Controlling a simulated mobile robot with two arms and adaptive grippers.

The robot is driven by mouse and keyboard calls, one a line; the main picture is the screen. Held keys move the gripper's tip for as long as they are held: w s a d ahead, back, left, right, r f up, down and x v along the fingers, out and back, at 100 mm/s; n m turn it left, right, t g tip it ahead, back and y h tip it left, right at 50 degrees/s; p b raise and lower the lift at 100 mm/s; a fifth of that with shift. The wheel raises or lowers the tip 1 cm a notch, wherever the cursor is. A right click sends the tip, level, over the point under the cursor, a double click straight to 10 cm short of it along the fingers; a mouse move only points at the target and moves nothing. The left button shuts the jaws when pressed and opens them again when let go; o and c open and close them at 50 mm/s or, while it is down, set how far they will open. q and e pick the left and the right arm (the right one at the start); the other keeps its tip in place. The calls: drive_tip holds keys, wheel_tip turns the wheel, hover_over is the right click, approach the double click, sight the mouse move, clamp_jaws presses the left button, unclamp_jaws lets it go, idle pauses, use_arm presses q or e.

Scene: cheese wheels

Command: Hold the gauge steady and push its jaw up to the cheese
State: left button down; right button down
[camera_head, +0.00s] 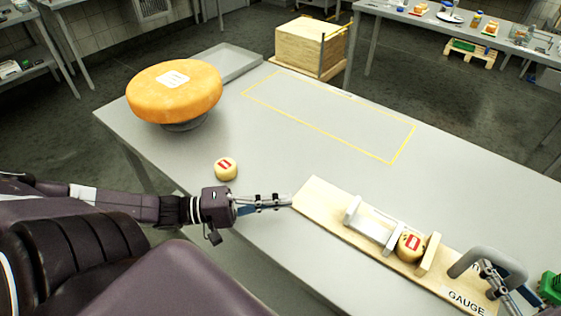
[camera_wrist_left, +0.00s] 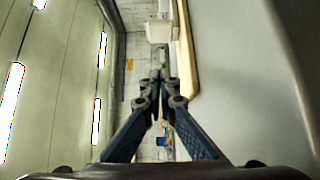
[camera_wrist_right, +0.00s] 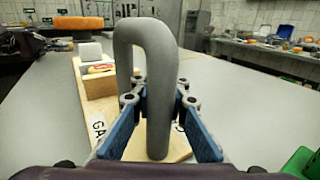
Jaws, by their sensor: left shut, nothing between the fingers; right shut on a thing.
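The gauge is a wooden board (camera_head: 330,212) labelled GAUGE, lying on the table, with a grey handle (camera_head: 490,262) at its right end. A small cheese (camera_head: 411,246) with a red label sits on it between a white sliding jaw (camera_head: 372,228) and a wooden stop (camera_head: 429,254). A slim gap seems to lie between jaw and cheese. My left gripper (camera_head: 290,200) is shut and empty, at the left end of the board. My right gripper (camera_head: 497,284) is shut on the grey handle; the right wrist view shows its fingers on either side of the handle (camera_wrist_right: 160,90).
Another small cheese (camera_head: 226,168) stands on the table behind my left gripper. A large orange cheese wheel (camera_head: 174,92) rests on a dark stand at the back left, near a grey tray (camera_head: 229,62). A yellow outlined area (camera_head: 330,112) is empty. A green object (camera_head: 550,287) is at the right edge.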

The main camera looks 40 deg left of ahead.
drive_tip(key=shift+f, duration=0.1)
drive_tip(key=c, duration=1.8)
unclamp_jaws()
drive_tip(key=o, duration=0.6)
drive_tip(key=shift+o, duration=0.2)
use_arm(q)
drive_tip(key=shift+f, duration=0.1)
